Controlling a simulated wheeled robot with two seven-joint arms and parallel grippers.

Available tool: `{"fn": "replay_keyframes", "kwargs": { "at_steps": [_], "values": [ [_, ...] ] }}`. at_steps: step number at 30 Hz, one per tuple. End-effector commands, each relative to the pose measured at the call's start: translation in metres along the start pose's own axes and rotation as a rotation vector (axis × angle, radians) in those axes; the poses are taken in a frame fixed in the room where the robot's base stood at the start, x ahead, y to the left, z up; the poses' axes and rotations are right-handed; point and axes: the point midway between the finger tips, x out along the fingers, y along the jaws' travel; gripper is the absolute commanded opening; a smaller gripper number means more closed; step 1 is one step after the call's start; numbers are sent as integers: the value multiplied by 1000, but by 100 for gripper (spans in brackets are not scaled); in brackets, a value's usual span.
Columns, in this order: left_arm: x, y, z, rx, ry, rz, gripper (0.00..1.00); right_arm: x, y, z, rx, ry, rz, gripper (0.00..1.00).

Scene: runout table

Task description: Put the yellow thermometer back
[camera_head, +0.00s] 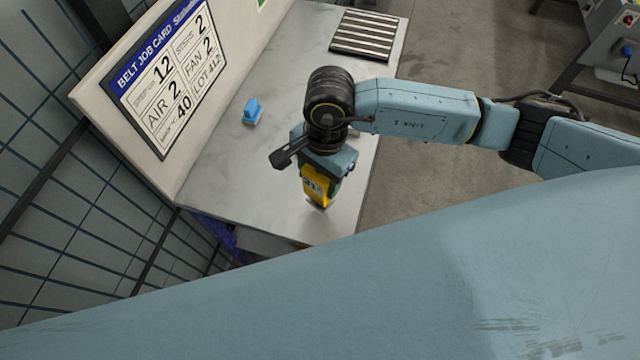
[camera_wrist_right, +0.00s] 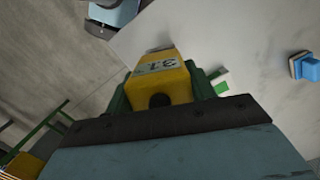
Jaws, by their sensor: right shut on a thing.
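The yellow thermometer (camera_head: 316,193) is held by my right gripper (camera_head: 320,180) near the front end of the light grey table (camera_head: 225,185). In the right wrist view the thermometer (camera_wrist_right: 165,82) shows a display with dark digits and a round dark spot, with green gripper fingers (camera_wrist_right: 160,98) on both sides. The gripper is shut on it. Its lower end is over the table top; whether it touches the surface I cannot tell. My left gripper is not in view.
A blue object (camera_head: 253,111) stands on the table left of my right arm. A dark striped pad (camera_head: 365,38) lies at the far end. A board with a job card (camera_head: 170,70) lines the left side. A small green and white item (camera_wrist_right: 219,82) shows beyond the thermometer.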

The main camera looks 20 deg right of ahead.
Motion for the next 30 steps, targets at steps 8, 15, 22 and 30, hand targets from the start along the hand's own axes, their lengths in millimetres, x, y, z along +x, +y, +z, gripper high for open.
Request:
{"fn": "replay_keyframes", "kwargs": {
  "at_steps": [8, 15, 22, 30],
  "values": [
    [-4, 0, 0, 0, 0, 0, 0, 29, 0, -3, -1, -2, 2, 35],
    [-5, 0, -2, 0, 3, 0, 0, 40, 0, -5, -4, -1, -2, 35],
    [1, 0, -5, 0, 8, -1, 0, 44, 0, -6, -3, 0, -2, 35],
    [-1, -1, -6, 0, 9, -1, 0, 43, 0, -6, -3, 0, -1, 76]
  ]
}}
